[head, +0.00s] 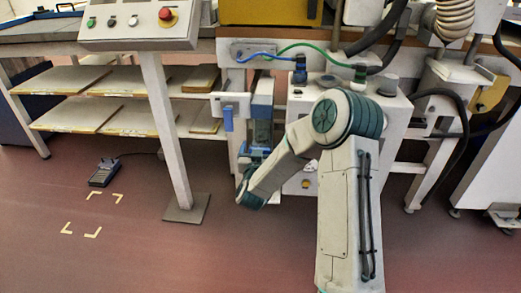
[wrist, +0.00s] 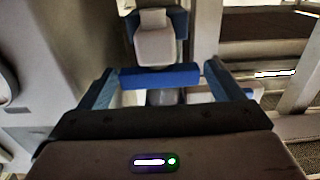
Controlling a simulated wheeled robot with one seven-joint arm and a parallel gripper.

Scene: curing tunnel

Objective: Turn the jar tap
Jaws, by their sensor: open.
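My gripper (head: 256,155) is raised at the front of the machine, just below a hanging unit (head: 262,92) with a grey body and a jar-like part (head: 262,131). In the wrist view my gripper (wrist: 162,84) is open, its two blue fingers apart at left and right. A blue bar (wrist: 160,76), which looks like the tap's handle, lies crosswise between the fingertips. A grey rounded part (wrist: 165,96) shows just below the bar. I cannot tell whether either finger touches the bar. In the head view the tap is too small and partly hidden to make out.
A white box (head: 231,106) hangs left of the unit. A post (head: 165,135) with a control panel (head: 140,24) stands further left. Blue and green hoses (head: 312,46) run above. Shelves (head: 75,115) fill the left back; a foot pedal (head: 104,172) lies on open floor.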

